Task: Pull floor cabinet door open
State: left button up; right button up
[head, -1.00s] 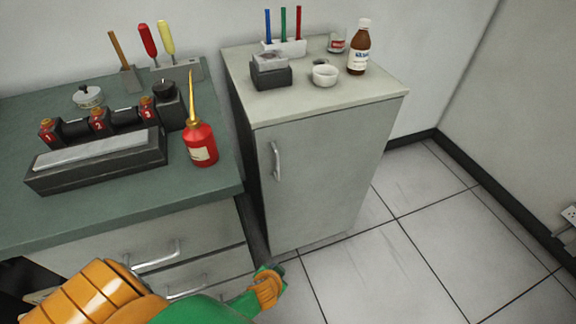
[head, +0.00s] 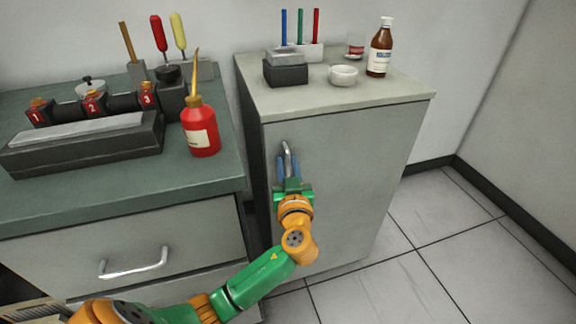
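The grey floor cabinet door (head: 345,185) is closed, flush with the cabinet front. Its curved metal handle (head: 287,151) is upright near the door's left edge. My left gripper (head: 289,165) is at the handle, with its two blue fingers apart, one on each side of the handle's lower part. The gripper body hides the handle's lower end. I cannot tell whether the fingers touch the handle. My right gripper is not in view.
The cabinet top (head: 380,95) holds a brown bottle (head: 380,50), a white bowl (head: 343,75) and a dark box (head: 286,72). A green-topped workbench (head: 60,195) with a red oil can (head: 201,130) stands to the left. The tiled floor (head: 420,220) to the right is clear.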

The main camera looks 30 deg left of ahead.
pick_arm(q)
grip_shut()
dwell(1.4)
